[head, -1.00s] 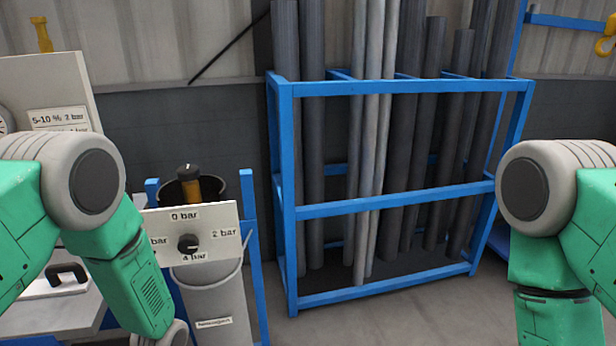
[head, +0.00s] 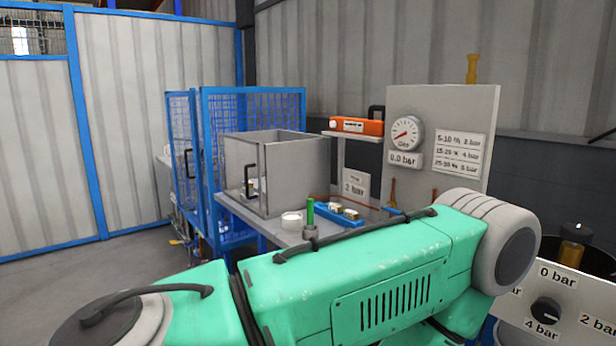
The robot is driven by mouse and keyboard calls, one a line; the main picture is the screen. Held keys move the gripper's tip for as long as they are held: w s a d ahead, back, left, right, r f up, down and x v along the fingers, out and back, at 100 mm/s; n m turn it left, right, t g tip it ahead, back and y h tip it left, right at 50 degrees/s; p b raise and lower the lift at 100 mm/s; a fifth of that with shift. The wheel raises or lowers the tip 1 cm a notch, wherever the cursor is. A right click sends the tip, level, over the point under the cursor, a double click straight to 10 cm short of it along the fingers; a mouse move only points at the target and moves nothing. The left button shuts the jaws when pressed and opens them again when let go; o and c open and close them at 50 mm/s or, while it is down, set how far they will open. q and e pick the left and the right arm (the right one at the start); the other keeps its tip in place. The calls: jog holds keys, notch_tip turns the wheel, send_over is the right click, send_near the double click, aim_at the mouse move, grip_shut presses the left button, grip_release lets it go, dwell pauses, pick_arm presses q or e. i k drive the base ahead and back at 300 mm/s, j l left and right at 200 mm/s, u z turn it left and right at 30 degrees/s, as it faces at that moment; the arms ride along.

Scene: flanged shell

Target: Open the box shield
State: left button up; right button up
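A grey box (head: 295,165) stands on a workbench left of the picture's middle. The shield looks shut. Small items show behind it, too small to name. My green left arm crosses the foreground below the bench and hides part of it. Neither gripper is in view.
On the bench (head: 272,231) are a white roll (head: 291,220), a green rod (head: 310,213) and a blue holder (head: 338,213). A gauge panel (head: 440,105) and an orange device (head: 357,126) stand right. Blue mesh fencing (head: 253,108) is behind.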

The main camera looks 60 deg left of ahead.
aim_at(246, 141)
jog(key=u, duration=2.55)
